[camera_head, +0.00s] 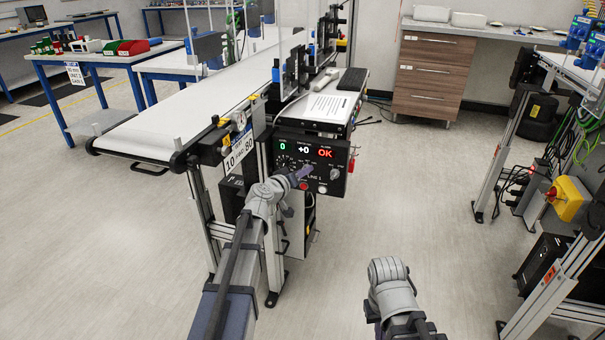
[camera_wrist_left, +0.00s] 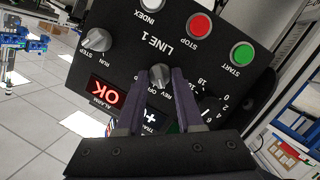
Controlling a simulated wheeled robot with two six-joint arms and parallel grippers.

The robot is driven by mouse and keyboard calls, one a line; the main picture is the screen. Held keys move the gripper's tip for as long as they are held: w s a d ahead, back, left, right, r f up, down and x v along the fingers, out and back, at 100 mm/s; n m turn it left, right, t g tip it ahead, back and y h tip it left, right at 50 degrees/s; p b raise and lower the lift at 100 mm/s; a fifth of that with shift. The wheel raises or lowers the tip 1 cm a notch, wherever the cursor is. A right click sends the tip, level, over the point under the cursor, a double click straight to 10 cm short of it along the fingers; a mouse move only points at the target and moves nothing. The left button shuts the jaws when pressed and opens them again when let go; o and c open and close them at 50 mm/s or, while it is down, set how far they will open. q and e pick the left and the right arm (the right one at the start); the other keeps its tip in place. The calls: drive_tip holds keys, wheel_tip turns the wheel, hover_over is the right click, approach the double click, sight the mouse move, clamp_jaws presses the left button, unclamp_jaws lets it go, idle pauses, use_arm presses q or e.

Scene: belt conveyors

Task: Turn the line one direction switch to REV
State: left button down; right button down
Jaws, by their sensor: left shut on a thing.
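The black LINE 1 control panel (camera_head: 342,155) is on the front of the conveyor in the head view. It fills much of the left wrist view (camera_wrist_left: 120,60), upside down. The grey direction switch knob (camera_wrist_left: 160,72) is below the LINE 1 lettering, with REV and OFF partly readable beside it. My left gripper (camera_wrist_left: 160,80) is shut on this knob, one purple finger on each side. In the head view my left gripper (camera_head: 303,173) reaches the panel and covers the switch. The knob's exact setting is hard to tell. My right arm is low at right; its gripper does not show.
A RUN/STEP knob (camera_wrist_left: 97,40), a red STOP button (camera_wrist_left: 199,26) and a green START button (camera_wrist_left: 242,53) are close to the switch. The conveyor belt (camera_head: 190,108) runs back from the panel.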

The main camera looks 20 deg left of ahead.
use_arm(q)
drive_tip(key=shift+d, duration=0.1)
drive_tip(key=c, duration=0.5)
unclamp_jaws()
drive_tip(key=shift+c, duration=0.2)
drive_tip(key=shift+s, duration=0.15)
drive_tip(key=p+v, duration=0.1)
drive_tip(key=v, duration=0.6)
drive_tip(key=shift+s+p, duration=0.3)
drive_tip(key=shift+p, duration=0.05)
